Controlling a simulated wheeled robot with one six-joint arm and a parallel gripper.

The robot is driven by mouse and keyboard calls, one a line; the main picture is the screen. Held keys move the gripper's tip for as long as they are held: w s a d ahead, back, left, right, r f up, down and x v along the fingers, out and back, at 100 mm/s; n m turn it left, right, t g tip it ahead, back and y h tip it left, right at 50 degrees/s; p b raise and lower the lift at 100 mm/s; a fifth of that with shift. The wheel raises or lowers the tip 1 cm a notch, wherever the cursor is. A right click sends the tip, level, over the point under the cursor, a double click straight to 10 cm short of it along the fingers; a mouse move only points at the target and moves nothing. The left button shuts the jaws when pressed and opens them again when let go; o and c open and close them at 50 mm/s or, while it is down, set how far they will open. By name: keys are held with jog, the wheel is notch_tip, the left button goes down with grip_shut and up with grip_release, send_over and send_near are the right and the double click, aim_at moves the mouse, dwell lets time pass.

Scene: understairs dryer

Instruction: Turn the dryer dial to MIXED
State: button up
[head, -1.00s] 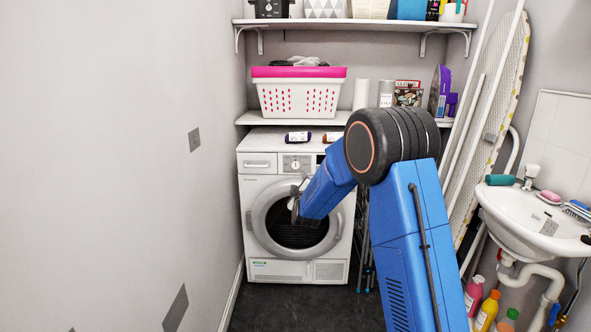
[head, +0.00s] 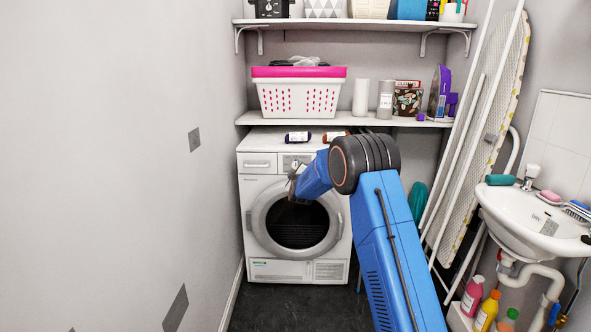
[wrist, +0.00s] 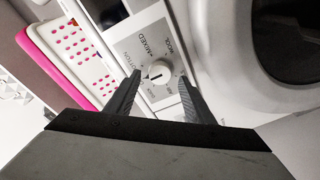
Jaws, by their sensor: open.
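The white dryer (head: 263,262) stands against the back wall, its round dark door shut. My gripper (wrist: 159,85) is open, with one dark finger on each side of the dial in the picture. I cannot tell whether either finger touches it. In the head view my gripper (head: 294,176) is in front of the panel and partly hides the dial.
A shelf above the dryer holds a pink-rimmed white basket (head: 298,95). An ironing board (head: 487,130) leans at the right, near a sink (head: 525,220).

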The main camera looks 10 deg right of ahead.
jog(key=shift+w+d, duration=0.1)
jog(key=shift+w, duration=0.6)
jog(key=shift+c, duration=0.5)
jog(key=c, duration=0.9)
jog(key=shift+c, duration=0.2)
